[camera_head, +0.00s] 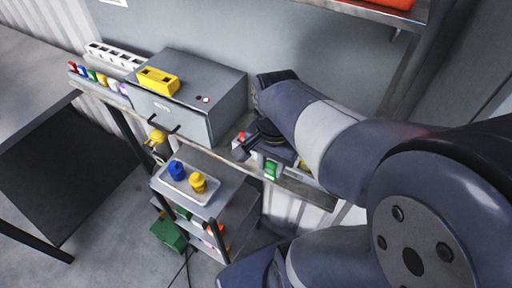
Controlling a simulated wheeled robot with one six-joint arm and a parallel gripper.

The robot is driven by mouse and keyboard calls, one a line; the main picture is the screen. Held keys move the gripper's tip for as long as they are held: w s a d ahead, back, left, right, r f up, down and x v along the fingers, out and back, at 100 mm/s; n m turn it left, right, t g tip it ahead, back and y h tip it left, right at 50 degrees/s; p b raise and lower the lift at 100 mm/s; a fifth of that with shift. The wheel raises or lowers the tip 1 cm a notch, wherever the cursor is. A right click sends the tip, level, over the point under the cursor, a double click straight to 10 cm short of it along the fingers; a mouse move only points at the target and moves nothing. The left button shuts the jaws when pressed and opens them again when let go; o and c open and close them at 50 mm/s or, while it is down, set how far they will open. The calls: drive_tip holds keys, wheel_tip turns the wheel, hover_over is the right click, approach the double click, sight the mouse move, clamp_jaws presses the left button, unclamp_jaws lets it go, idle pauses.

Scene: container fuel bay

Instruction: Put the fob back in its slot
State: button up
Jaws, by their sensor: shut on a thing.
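My gripper (243,150) is low over the narrow bench, just right of the grey box, and partly hidden by my own arm. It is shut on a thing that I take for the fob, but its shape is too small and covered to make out. A small red spot shows beside the fingers. A white rack (114,57) with a row of dark slots stands at the bench's far left end, well away from my gripper. I cannot tell which slot belongs to the fob.
A grey box (224,110) bears a yellow block (158,80) with two dark openings. Several small coloured pieces (92,75) line the bench's left end. A green-fronted item (271,170) is close to my gripper. Below, a cart tray (185,187) holds blue and yellow pieces.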

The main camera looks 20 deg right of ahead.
drive_tip(key=w+d, duration=0.5)
drive_tip(key=d, duration=0.1)
drive_tip(key=shift+d+f+b, duration=0.15)
drive_tip(key=shift+d+b, duration=0.15)
drive_tip(key=shift+b, duration=0.05)
idle(0.5)
drive_tip(key=shift+f, duration=0.15)
idle(0.3)
drive_tip(key=shift+f+b, duration=0.35)
drive_tip(key=shift+f, duration=0.15)
drive_tip(key=shift+f, duration=0.15)
drive_tip(key=shift+f+b, duration=0.45)
drive_tip(key=shift+f, duration=0.05)
drive_tip(key=shift+f+b, duration=0.45)
drive_tip(key=shift+f, duration=0.2)
drive_tip(key=shift+f, duration=0.2)
